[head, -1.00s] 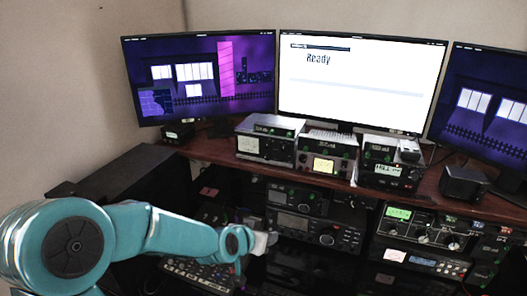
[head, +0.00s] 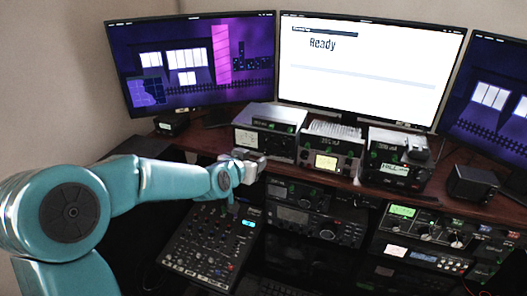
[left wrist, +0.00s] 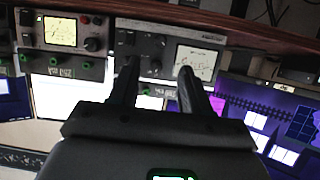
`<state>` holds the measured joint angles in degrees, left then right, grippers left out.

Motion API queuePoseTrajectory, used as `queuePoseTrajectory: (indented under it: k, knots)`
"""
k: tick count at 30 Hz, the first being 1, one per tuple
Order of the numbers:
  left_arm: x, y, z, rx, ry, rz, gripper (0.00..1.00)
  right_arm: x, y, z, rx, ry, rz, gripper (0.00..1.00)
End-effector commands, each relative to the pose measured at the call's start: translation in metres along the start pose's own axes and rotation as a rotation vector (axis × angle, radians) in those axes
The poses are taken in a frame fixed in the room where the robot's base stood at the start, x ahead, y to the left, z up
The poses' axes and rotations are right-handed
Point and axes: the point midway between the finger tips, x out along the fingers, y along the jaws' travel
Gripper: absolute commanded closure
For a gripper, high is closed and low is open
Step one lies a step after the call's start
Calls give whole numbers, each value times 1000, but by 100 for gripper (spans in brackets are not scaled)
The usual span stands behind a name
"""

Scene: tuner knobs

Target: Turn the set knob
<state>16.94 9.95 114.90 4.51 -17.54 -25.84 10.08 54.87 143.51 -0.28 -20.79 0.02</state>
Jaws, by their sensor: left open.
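My left gripper (head: 251,158) is open and empty at the front edge of the desk shelf, in front of the left metered unit (head: 268,140). In the left wrist view its two dark fingers (left wrist: 156,88) are spread in front of that unit's face, with small knobs (left wrist: 152,64) and a lit meter (left wrist: 196,63) beyond. I cannot tell if the fingers touch it. Labels are too small to read, so I cannot tell which knob is the set knob. Other knobs show on the lower right unit (head: 440,232). My right gripper is not in view.
Two more units, the middle one (head: 331,150) and the right one (head: 396,163), stand beside it on the wooden shelf (head: 208,142). A mixer panel (head: 212,243) lies below my left forearm. Radios (head: 318,222) sit under the shelf. Monitors (head: 370,68) stand behind.

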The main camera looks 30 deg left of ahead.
Motion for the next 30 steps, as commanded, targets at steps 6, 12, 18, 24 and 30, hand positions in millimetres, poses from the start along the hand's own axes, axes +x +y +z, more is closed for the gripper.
queuePoseTrajectory:
  k: [6,12,18,24,30]
  knots:
    - [50,-1,-3,0,-3,1,53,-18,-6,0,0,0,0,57]
    - [82,-2,-2,0,-1,0,53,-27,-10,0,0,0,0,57]
    - [96,-3,-2,0,0,0,53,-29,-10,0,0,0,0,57]
    - [97,-3,-1,0,0,0,53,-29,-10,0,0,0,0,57]
    - [96,-3,-1,0,0,0,100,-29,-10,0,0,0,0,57]
